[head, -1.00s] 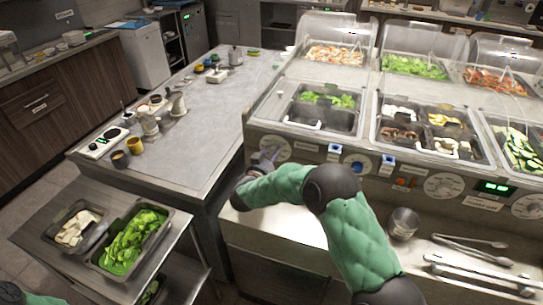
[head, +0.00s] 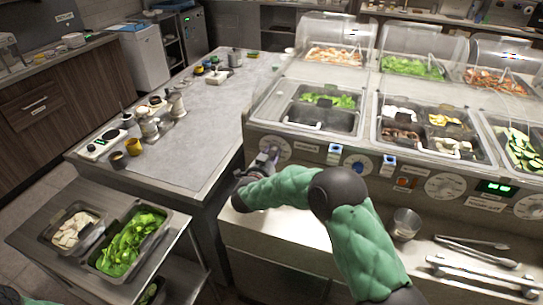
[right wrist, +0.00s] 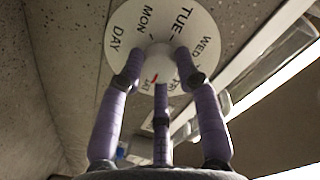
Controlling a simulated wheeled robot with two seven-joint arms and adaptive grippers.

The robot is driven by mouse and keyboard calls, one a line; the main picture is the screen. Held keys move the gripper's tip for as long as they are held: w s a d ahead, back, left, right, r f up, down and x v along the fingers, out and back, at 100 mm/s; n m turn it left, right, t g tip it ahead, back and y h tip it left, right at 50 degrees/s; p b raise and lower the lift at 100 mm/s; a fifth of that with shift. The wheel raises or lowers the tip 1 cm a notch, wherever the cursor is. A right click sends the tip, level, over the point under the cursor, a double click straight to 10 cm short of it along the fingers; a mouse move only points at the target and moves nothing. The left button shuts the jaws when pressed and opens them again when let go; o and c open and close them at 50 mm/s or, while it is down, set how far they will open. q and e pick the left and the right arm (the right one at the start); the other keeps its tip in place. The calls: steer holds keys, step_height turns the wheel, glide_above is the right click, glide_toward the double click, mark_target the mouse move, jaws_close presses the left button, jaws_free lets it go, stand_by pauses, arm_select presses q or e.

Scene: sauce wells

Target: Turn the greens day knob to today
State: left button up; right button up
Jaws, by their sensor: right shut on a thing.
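The day knob is a round white dial (head: 276,147) on the left end of the counter's front panel. In the right wrist view the dial (right wrist: 127,28) carries black day names, with DAY, MON, TUE and WED readable and a small red mark near its lower middle. My right gripper (head: 268,157) is at this dial. In the right wrist view its purple fingers (right wrist: 158,62) are shut on the knob's pale centre, and they hide part of the lower lettering. My left gripper is out of view.
More dials (head: 445,187) sit along the panel, with a green-lit display (head: 495,187) and small blue-and-white units (head: 334,152). Greens (head: 330,99) lie in the well above. A metal cup (head: 405,223) and tongs (head: 470,242) rest on the ledge below.

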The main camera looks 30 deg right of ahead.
steer(key=shift+f, duration=0.2)
steer(key=o, duration=1.1)
steer(key=shift+a, duration=0.1)
steer(key=shift+o, duration=0.2)
steer(key=shift+r, duration=0.1)
steer(key=v, duration=1.2)
